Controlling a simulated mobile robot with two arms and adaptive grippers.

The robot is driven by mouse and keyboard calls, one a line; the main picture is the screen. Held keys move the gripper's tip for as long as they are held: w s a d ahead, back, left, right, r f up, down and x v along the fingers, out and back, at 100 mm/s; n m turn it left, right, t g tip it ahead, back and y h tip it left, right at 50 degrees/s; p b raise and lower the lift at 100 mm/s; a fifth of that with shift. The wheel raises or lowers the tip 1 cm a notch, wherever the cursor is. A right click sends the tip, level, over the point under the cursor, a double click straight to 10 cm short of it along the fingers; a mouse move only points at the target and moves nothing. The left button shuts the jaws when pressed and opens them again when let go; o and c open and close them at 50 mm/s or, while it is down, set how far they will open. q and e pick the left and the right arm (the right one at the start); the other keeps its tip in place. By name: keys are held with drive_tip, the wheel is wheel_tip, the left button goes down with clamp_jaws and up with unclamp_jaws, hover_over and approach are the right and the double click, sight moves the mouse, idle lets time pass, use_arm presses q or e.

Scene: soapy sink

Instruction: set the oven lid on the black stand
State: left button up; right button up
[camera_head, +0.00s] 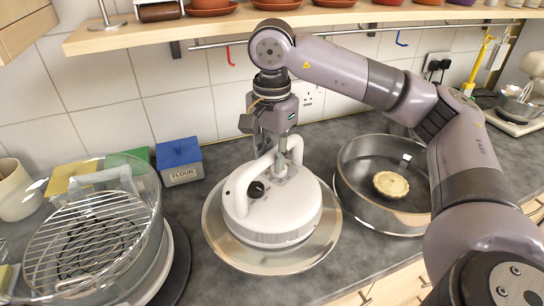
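The oven lid (270,218) is a round white unit with a dark dial, a looped white handle and a wide clear rim. It is near level at the middle of the counter. My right gripper (272,152) points down at the handle, its fingers around or against the bar. The handle hides part of the fingertips, so I cannot tell whether they are closed on it. I cannot tell whether the lid rests on something. No black stand shows clearly; the lid hides what is beneath it. My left gripper is out of view.
A glass bowl with a wire rack (95,238) stands at left, a dark round edge under its white base. A metal pan (352,190) holding a pie (391,184) is close at right. Behind are a blue flour box (180,162) and an overhead shelf (215,27).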

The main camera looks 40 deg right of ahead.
drive_tip(key=o, duration=0.4)
drive_tip(key=shift+s+r, duration=0.1)
drive_tip(key=shift+o, duration=0.2)
drive_tip(key=shift+f, duration=0.2)
wheel_tip(320, 180, up, 12)
drive_tip(key=shift+r, duration=0.1)
idle(0.6)
